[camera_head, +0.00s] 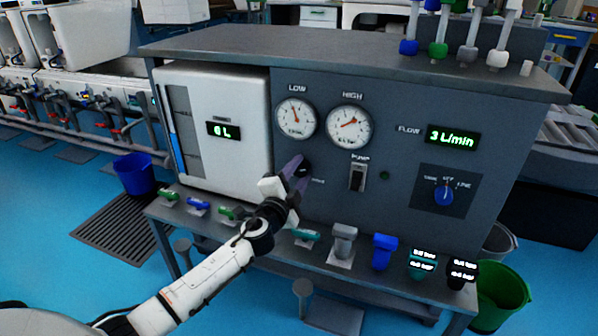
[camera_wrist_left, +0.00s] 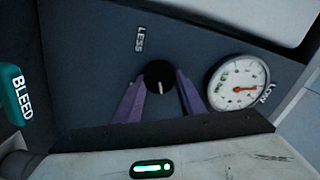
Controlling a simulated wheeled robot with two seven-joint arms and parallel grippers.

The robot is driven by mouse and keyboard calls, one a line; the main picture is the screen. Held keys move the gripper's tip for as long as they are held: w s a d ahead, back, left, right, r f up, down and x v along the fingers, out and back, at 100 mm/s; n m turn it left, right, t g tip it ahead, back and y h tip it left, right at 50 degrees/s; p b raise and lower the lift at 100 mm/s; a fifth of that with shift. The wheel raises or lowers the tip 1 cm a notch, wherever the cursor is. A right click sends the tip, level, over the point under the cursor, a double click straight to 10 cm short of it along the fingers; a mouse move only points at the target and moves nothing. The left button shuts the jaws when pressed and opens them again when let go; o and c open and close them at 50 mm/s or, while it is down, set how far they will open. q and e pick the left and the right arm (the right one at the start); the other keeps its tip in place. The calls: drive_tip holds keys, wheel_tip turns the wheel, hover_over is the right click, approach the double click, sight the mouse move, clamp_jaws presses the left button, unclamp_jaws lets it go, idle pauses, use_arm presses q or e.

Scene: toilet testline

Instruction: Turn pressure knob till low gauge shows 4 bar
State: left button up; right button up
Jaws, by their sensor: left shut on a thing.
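The pressure knob is a round black knob (camera_wrist_left: 159,76) with a white pointer line, on the dark panel beside the word LESS. My left gripper (camera_head: 297,172) has purple fingers, which show on both sides of the knob in the left wrist view (camera_wrist_left: 160,92), shut on it. In the head view the gripper and wrist mostly hide the knob. The low gauge (camera_head: 295,118) is a white dial with a red needle pointing up and slightly left; it also shows rotated in the left wrist view (camera_wrist_left: 237,84). Its numbers are too small to read. My right gripper is not in view.
The high gauge (camera_head: 349,126) is right of the low gauge. A pump switch (camera_head: 357,177), a flow display (camera_head: 452,138) reading 3 L/min and a blue selector knob (camera_head: 444,196) sit further right. Several valves and blocks line the shelf below. A teal BLEED handle (camera_wrist_left: 15,94) is close by.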

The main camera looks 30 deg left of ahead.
use_arm(q)
drive_tip(key=shift+m, duration=1.1)
drive_tip(key=o, duration=1)
drive_tip(key=shift+o, duration=0.2)
drive_tip(key=shift+s, duration=0.1)
